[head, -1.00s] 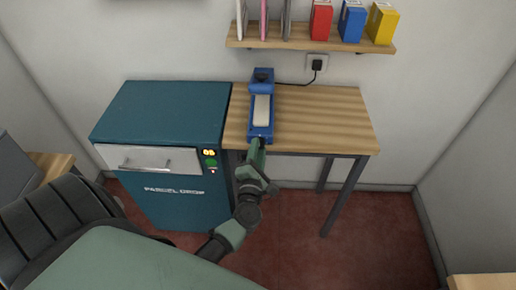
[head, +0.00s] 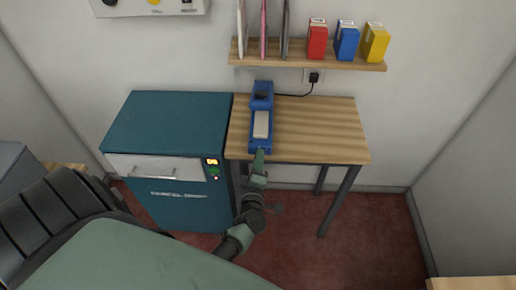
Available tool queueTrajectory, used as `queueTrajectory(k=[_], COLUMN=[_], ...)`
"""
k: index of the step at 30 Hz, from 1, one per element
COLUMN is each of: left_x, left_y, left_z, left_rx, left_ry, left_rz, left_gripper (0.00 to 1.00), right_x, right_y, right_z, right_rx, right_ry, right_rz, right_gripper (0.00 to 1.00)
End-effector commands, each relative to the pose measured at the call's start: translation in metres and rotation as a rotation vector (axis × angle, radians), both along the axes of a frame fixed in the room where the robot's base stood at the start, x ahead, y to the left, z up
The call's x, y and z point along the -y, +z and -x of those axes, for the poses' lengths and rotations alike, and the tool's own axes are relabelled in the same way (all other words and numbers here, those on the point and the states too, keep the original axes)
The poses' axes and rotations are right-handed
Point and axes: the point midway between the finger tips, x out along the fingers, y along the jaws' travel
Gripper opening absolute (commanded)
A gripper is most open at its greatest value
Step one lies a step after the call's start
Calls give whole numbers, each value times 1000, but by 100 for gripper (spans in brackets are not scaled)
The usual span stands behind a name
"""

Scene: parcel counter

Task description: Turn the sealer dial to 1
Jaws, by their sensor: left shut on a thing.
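The blue sealer (head: 261,106) lies lengthwise on the wooden table, with a pale pad (head: 261,124) along its top and a dark round part at its far end. My left gripper (head: 260,153) is at the sealer's near end, touching it, and is shut on the sealer dial. The dial itself is hidden behind the gripper, so its setting cannot be read. My right gripper is not in view.
A teal parcel drop cabinet (head: 165,122) stands left of the wooden table (head: 320,125). A shelf (head: 300,62) with boxes and upright packs hangs above. A cord runs to a wall socket (head: 313,77). The table's right half is clear.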

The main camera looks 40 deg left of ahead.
Motion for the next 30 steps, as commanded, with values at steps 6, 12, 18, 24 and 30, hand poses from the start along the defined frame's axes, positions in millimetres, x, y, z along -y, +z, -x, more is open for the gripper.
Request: queueTrajectory(k=[6,12,18,24,30], left_x=[1,1,1,1,1], left_y=[0,-1,-1,-1,-1], left_z=[0,0,0,0,0], left_rx=[-52,-72,-77,-77,-75], left_ry=[-1,-1,-1,-1,-1], left_rz=[-77,-112,-119,-119,-119], left_gripper=[0,0,0,0,49], right_x=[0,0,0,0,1], right_y=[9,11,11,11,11], right_z=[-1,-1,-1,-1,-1], right_rx=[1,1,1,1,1], right_ry=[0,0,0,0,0], right_rz=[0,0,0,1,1], right_gripper=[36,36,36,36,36])
